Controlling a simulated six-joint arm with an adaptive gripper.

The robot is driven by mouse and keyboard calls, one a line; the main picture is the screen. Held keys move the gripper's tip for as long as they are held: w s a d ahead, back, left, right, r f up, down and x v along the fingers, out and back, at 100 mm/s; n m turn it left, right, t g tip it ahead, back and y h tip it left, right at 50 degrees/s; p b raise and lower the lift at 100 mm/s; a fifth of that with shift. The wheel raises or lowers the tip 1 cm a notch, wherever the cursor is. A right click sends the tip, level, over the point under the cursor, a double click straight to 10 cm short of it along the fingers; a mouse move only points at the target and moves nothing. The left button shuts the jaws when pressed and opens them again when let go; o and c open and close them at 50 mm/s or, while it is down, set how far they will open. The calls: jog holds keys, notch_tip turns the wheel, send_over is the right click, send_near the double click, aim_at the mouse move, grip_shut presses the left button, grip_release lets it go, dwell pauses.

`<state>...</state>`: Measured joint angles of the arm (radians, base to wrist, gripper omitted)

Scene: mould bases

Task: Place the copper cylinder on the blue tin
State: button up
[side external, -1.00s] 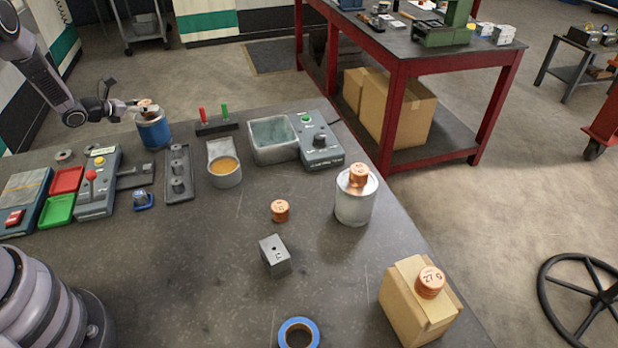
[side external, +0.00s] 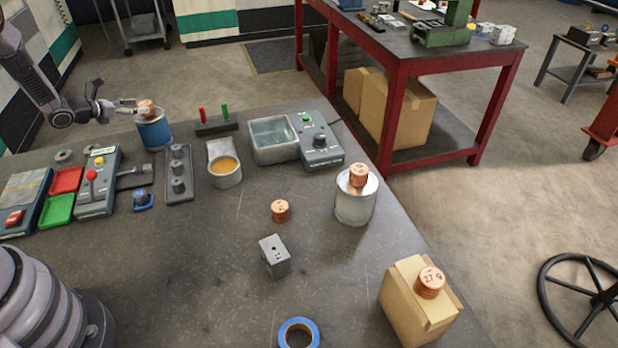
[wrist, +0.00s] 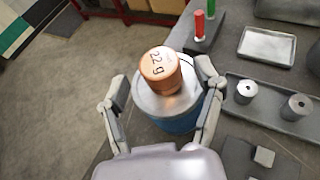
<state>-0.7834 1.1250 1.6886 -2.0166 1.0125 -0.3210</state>
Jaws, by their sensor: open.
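The blue tin (side external: 154,134) stands at the far left edge of the table. A copper cylinder (side external: 147,108) rests on its lid; in the wrist view this cylinder (wrist: 160,70) is marked "22 g" and looks slightly tilted by perspective. My gripper (side external: 134,107) is at the tin top, and in the wrist view its open fingers (wrist: 163,85) stand on either side of the cylinder with gaps. Other copper cylinders are on the table (side external: 280,210), on a white tin (side external: 358,176) and on a cardboard box (side external: 430,282).
The white tin (side external: 354,205) and cardboard box (side external: 402,312) stand at the right table edge. A grey block (side external: 275,256) and blue tape roll (side external: 298,322) lie at the front. Red and green pegs (wrist: 199,24) and a rack of weights (side external: 178,187) stand near the blue tin.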

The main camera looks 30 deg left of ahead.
jog(key=v, duration=0.8)
jog(key=s+d+r+m+g+h, duration=0.35)
jog(key=d+r+m, duration=0.6)
jog(key=d, duration=0.35)
jog(key=s+d+r+m+g+h, duration=0.2)
jog(key=s+d+r+m+g, duration=0.15)
jog(key=d+r+m, duration=0.7)
jog(key=s+d+r+m+y, duration=0.2)
jog(key=s+m, duration=0.2)
jog(key=s, duration=0.2)
jog(key=s+d+r+m+y, duration=0.2)
jog(key=s+m+y, duration=0.1)
jog(key=s+m, duration=0.2)
jog(key=s+d+r+m+y, duration=0.2)
jog(key=s+m+y, duration=0.1)
jog(key=s, duration=0.6)
jog(key=shift+s+d+r+m+g, duration=0.2)
jog(key=shift+s+d+m+g, duration=0.1)
jog(key=shift+m, duration=0.6)
